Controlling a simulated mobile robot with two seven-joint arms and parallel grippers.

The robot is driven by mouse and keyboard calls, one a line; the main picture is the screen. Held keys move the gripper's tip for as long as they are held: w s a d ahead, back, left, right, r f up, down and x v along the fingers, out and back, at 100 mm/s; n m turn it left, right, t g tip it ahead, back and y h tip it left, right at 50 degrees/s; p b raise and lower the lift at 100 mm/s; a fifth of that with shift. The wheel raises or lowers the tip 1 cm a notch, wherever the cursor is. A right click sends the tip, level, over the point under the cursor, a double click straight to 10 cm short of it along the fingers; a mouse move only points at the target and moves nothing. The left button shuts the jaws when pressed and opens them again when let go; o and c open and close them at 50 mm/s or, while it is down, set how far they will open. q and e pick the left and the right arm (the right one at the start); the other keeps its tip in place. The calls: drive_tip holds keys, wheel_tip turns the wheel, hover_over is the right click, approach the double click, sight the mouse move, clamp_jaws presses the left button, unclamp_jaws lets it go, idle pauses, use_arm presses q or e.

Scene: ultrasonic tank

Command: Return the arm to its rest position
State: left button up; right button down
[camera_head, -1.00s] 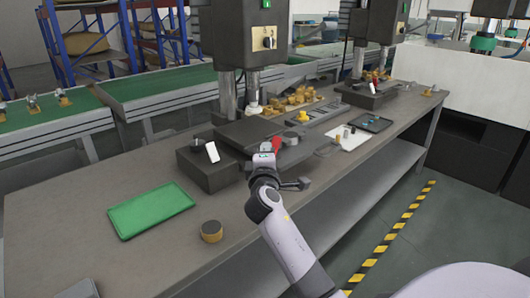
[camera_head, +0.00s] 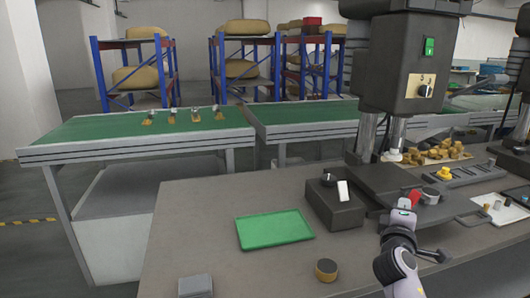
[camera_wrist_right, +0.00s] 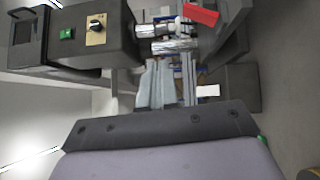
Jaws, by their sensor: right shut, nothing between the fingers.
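My right arm (camera_head: 392,272) comes in from the bottom right of the head view, with a pale link and dark wrist. My left gripper is not in view.
A green tray (camera_head: 274,230) and a round wooden-sided puck (camera_head: 326,270) lie on the bench near my arm. A grey block (camera_head: 195,285) sits at the front edge. A press machine (camera_head: 410,60) stands behind. A green conveyor (camera_head: 140,133) runs at the back left.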

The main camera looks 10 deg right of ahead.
drive_tip(key=s+a+f+m+g+y, duration=0.1)
drive_tip(key=s+a+f+y, duration=0.35)
drive_tip(key=f, duration=0.45)
drive_tip(key=s+a+f+m+y, duration=0.1)
drive_tip(key=s+a+f+y, duration=0.3)
drive_tip(key=f, duration=0.5)
drive_tip(key=s+a+f+m+g+y, duration=0.1)
drive_tip(key=s+a+f+m, duration=0.1)
drive_tip(key=s, duration=0.4)
drive_tip(key=s+a+f+m+g+y, duration=0.1)
drive_tip(key=s+a+f+m+y, duration=0.1)
drive_tip(key=s+a+f, duration=0.3)
drive_tip(key=s+a+f+m+g+y, duration=0.1)
drive_tip(key=s+a+f, duration=0.3)
drive_tip(key=s, duration=0.5)
drive_tip(key=shift+s+a+m+y, duration=0.25)
drive_tip(key=shift+a+m+y, duration=0.4)
drive_tip(key=shift+a+m, duration=0.15)
drive_tip(key=shift+d, duration=0.2)
